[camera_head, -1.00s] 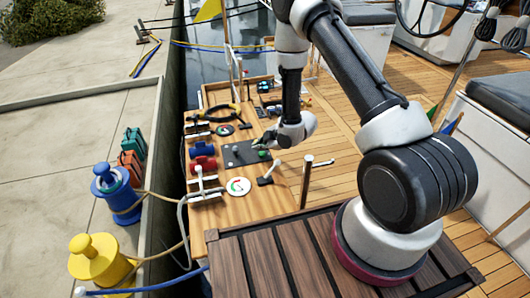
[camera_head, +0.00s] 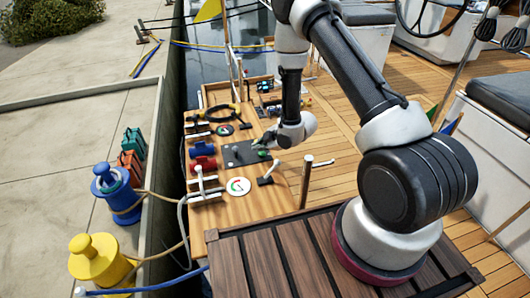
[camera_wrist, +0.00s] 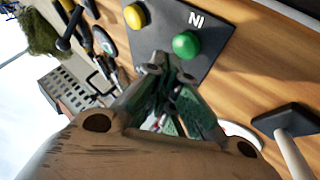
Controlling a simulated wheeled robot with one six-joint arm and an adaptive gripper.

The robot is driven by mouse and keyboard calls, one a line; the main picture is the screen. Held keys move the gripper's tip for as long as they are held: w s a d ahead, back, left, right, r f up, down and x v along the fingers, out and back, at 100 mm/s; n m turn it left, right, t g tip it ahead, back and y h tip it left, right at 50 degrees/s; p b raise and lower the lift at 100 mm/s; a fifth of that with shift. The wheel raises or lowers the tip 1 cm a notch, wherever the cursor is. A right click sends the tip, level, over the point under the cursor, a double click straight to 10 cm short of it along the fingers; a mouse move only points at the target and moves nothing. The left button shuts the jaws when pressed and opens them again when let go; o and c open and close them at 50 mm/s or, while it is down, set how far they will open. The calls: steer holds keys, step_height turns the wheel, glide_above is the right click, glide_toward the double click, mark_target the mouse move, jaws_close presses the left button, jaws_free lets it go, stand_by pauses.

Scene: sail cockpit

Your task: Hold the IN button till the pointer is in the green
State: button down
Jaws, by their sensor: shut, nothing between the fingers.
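The dark panel (camera_head: 240,152) lies on the wooden board and carries a green button (camera_wrist: 187,45) and a yellow button (camera_wrist: 135,16). White lettering (camera_wrist: 197,19), seen turned over as "NI", is beside the green button. The green button also shows in the head view (camera_head: 263,154). My gripper (camera_wrist: 166,66) is shut and empty, its tips close beside the green button; I cannot tell whether they touch it. A round white dial (camera_head: 238,186) with a green and a red part is in front of the panel; its pointer is too small to read.
A second dial (camera_head: 224,130) sits behind the panel. Red (camera_head: 202,163) and blue (camera_head: 202,149) parts stand left of it. A black-handled lever (camera_head: 268,175) and an upright post (camera_head: 306,180) are near the right edge. Open deck lies further right.

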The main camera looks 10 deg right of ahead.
steer(key=shift+f, duration=0.4)
steer(key=shift+f, duration=0.5)
stand_by(7.1)
